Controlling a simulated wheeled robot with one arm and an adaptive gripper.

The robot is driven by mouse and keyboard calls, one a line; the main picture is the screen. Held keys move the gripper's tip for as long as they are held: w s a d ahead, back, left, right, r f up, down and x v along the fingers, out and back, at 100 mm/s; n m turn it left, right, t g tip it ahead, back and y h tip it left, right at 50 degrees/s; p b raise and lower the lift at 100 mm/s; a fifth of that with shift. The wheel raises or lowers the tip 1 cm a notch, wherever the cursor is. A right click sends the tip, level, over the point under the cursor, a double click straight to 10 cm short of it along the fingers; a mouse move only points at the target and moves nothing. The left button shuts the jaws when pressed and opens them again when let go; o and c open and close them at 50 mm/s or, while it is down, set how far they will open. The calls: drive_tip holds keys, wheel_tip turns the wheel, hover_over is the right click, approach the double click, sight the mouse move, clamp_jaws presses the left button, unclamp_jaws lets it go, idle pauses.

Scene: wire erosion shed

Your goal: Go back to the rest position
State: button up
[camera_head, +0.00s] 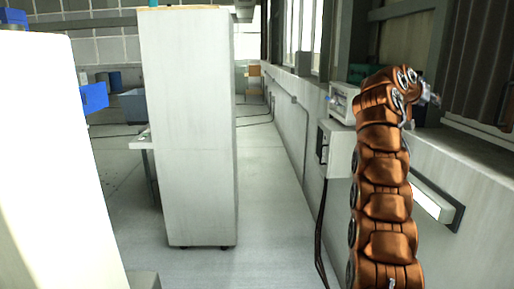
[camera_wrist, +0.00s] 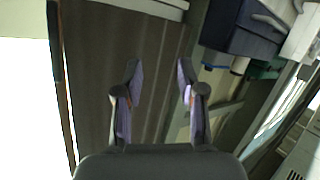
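My arm stands upright on the right of the head view, its copper-coloured links bending over to the right at the top. My gripper (camera_head: 432,97) shows small at the arm's end, in front of the wall and a dark ribbed panel. In the wrist view my gripper (camera_wrist: 158,75) has its two fingers apart, with nothing between them. A dark brown ribbed surface lies behind the fingers; I cannot tell how far off it is.
A tall white cabinet (camera_head: 188,130) stands left of centre. A big white block (camera_head: 50,170) fills the near left. A small white device (camera_head: 343,102) sits by the right wall, close to my arm. The floor (camera_head: 270,200) between cabinet and wall is clear.

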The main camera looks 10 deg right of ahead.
drive_tip(key=w+a+f+n+t+y, duration=0.1)
drive_tip(key=a+f+n+y, duration=0.15)
drive_tip(key=a, duration=0.35)
drive_tip(key=w+a+f+n+y, duration=0.2)
drive_tip(key=a+f, duration=0.1)
drive_tip(key=a, duration=0.3)
drive_tip(key=s+a+f+n+g+y, duration=0.1)
drive_tip(key=s+a+f+n+y, duration=0.1)
drive_tip(key=s+a+f, duration=0.45)
drive_tip(key=s+a+f+n+y, duration=0.15)
drive_tip(key=a+f, duration=0.25)
drive_tip(key=a, duration=0.5)
drive_tip(key=s+a+f+n+g+y, duration=0.1)
drive_tip(key=s+a+f+g+y, duration=0.1)
drive_tip(key=s+a+f, duration=0.5)
drive_tip(key=s+a+f+n+g+y, duration=0.1)
drive_tip(key=s+a+f, duration=0.6)
drive_tip(key=s, duration=1.2)
drive_tip(key=s+a+f+n+g+y, duration=0.1)
drive_tip(key=s+a+f+g+y, duration=0.2)
drive_tip(key=s+a+f, duration=0.4)
drive_tip(key=s+a, duration=0.2)
drive_tip(key=s, duration=0.3)
drive_tip(key=shift+s+a+f+n, duration=0.3)
drive_tip(key=shift+s+a, duration=0.05)
drive_tip(key=shift+s, duration=0.05)
drive_tip(key=shift+d, duration=0.1)
